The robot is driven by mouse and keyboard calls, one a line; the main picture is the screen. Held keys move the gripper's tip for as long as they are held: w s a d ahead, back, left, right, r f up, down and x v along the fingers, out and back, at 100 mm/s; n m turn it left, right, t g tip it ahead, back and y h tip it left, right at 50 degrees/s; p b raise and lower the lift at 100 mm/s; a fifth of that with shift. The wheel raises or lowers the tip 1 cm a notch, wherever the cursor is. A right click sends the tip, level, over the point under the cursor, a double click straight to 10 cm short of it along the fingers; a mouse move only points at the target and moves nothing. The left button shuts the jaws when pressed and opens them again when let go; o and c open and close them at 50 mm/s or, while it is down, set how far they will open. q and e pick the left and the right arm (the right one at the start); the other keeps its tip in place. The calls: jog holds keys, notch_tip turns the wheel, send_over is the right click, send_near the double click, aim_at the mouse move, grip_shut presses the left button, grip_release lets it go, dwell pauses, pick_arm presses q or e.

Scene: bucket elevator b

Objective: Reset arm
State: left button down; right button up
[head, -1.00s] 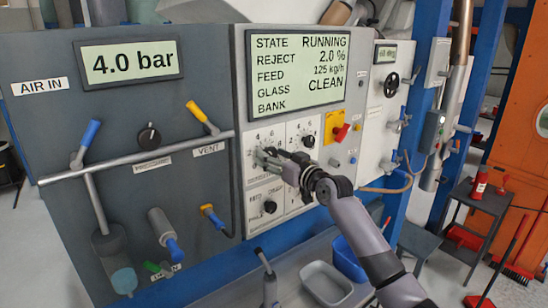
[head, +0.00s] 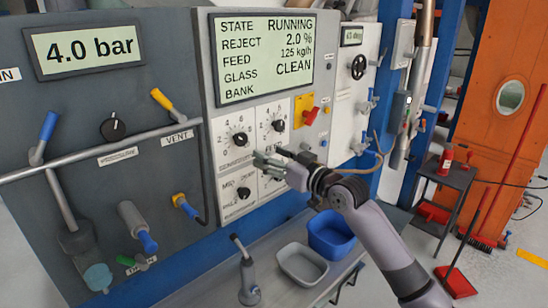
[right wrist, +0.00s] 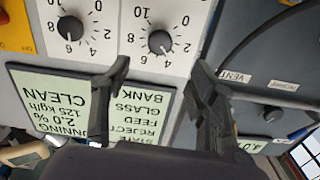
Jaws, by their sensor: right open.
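My right gripper (head: 268,160) is in front of the lower part of the white dial panel (head: 235,157) in the head view. Its two fingers (right wrist: 155,85) are spread apart and empty in the right wrist view. Between and beyond the fingertips are two black dials, one at the middle (right wrist: 160,42) and one at the left (right wrist: 71,27). The fingers appear clear of the dials, though the exact gap is hard to tell. The right arm (head: 375,235) reaches in from the lower right. My left gripper is not in view.
A status screen (head: 262,58) reads RUNNING above the dials. A red switch on a yellow plate (head: 308,112) is to the right. A grey tray (head: 302,265) and a blue bin (head: 333,234) stand below the arm. A pipe rail (head: 100,158) crosses the left panel.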

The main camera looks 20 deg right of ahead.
jog(key=shift+s, duration=0.25)
